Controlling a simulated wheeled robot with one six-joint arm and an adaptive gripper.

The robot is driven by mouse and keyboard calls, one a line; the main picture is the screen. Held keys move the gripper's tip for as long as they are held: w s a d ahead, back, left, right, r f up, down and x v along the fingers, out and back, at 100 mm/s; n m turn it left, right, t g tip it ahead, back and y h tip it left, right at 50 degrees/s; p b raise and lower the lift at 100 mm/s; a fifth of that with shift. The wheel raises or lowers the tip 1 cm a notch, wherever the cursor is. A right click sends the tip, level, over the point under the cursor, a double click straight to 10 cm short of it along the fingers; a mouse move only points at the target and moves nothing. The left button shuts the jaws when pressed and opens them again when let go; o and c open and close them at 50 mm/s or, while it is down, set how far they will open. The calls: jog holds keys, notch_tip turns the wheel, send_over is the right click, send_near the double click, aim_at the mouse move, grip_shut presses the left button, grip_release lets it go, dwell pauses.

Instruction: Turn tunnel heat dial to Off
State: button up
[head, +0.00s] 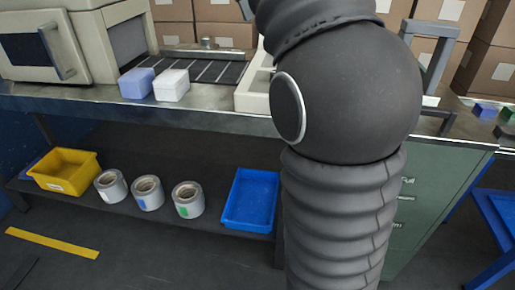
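The cream machine housing (92,38) at the upper left has an open-sided tunnel mouth (127,42) and a door with a grey handle (57,50). I cannot make out a heat dial on the parts that show. My dark ribbed arm fills the middle right of the head view and hides part of the bench behind it. My gripper is out of the picture, so whether it is open or shut does not show.
A blue block (137,83) and a white block (172,85) sit at the bench front, before a dark conveyor (215,70). A yellow bin (64,171), several rolls and a blue tray (250,199) lie on the shelf below. A green cabinet (440,190) stands at right.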

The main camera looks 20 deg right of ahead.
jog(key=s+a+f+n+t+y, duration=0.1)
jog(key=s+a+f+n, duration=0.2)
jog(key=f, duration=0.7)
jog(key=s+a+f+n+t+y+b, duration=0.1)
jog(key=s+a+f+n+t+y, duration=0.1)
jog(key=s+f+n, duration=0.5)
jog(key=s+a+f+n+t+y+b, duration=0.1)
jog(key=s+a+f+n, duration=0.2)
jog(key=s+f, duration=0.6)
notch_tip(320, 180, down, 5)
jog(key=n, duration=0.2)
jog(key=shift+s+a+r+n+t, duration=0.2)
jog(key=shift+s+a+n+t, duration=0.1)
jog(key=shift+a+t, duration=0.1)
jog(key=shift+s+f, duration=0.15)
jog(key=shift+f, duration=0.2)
